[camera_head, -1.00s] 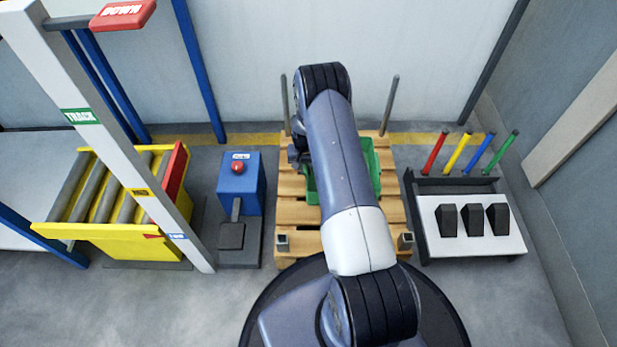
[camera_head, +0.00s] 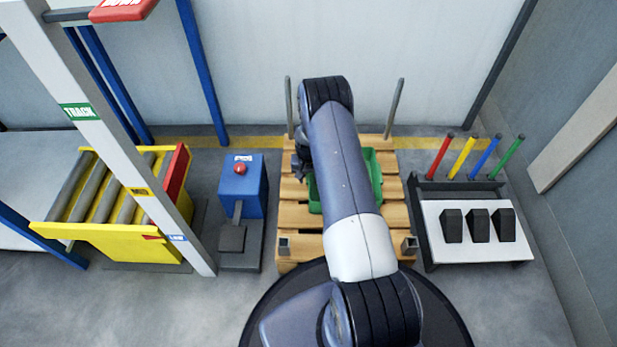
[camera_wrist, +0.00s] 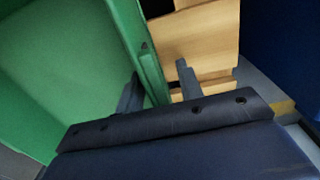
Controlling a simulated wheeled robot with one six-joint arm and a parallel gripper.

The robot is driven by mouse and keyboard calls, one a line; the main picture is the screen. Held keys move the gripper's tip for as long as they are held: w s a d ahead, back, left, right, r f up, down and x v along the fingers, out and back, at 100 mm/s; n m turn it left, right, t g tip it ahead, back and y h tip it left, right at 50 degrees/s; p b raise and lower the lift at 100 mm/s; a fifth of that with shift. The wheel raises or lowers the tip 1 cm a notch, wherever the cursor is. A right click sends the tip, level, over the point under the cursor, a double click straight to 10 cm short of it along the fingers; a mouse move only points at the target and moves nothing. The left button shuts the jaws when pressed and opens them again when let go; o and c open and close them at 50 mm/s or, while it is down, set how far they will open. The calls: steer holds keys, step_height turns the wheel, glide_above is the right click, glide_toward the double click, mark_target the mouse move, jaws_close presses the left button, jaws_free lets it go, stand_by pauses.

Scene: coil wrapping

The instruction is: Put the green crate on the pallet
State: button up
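The green crate (camera_head: 375,169) shows on both sides of my arm in the head view, over the wooden pallet (camera_head: 397,215), and appears to rest on it. My arm hides its middle. My gripper (camera_wrist: 157,74) is at the crate's left side. In the wrist view one finger is inside the crate (camera_wrist: 60,75) and the other is outside, over the pallet slats (camera_wrist: 205,35). The crate's wall stands between the fingers, with a gap visible beside the outer finger, so my gripper looks open around the wall.
Upright posts (camera_head: 395,112) stand at the pallet's back corners and short stubs at the front. A blue pedestal with a red button (camera_head: 240,185) is close on the left. A rack with coloured rods and black blocks (camera_head: 475,220) is close on the right.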

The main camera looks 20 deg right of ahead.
step_height(320, 180, up, 12)
steer(key=p, duration=0.4)
steer(key=shift+a+r+p, duration=0.1)
steer(key=shift+a+p, duration=0.05)
steer(key=shift+p, duration=0.15)
